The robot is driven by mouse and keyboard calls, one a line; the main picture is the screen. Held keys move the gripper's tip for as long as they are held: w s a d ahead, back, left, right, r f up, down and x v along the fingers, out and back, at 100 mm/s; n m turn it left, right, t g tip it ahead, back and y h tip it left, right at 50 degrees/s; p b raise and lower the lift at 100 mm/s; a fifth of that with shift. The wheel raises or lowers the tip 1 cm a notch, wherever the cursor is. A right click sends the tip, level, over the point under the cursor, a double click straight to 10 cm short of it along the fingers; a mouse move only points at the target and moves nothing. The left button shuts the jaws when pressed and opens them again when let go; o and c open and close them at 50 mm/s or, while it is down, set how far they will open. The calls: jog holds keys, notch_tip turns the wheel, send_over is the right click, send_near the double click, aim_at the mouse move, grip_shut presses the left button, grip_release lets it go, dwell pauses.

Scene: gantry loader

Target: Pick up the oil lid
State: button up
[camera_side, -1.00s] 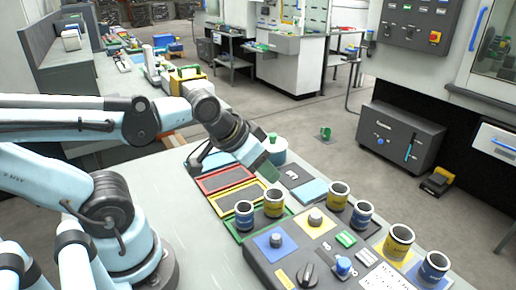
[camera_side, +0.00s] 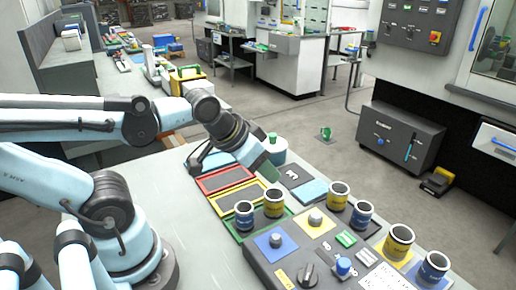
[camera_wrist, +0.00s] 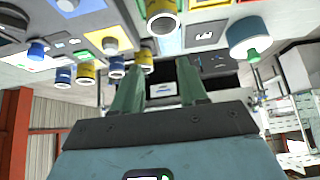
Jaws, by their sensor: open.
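A light blue and white round pot (camera_side: 279,155) with a green knob on its lid (camera_side: 272,137) stands at the far end of the table, just behind my gripper. It also shows at the upper right of the wrist view (camera_wrist: 250,32); no label reading oil is legible, so I cannot tell if its lid is the oil lid. My gripper (camera_side: 268,172) has green fingers above the table, in front of that pot and partly covering it. In the wrist view the fingers (camera_wrist: 160,82) stand apart with nothing between them. Their exact height is unclear.
Yellow-banded cans (camera_side: 274,204) and blue-banded cans (camera_side: 244,215) stand around a grey panel with knobs (camera_side: 306,274). Red (camera_side: 225,179) and yellow (camera_side: 240,198) framed trays lie below my gripper. The table's left front (camera_side: 205,255) is clear.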

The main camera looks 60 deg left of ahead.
jog(key=o, duration=0.3)
notch_tip(320, 180, up, 5)
jog(key=n+g, duration=0.2)
jog(key=g, duration=0.5)
send_over(273, 135)
jog(key=shift+a+f, duration=0.1)
jog(key=shift+f, duration=5.8)
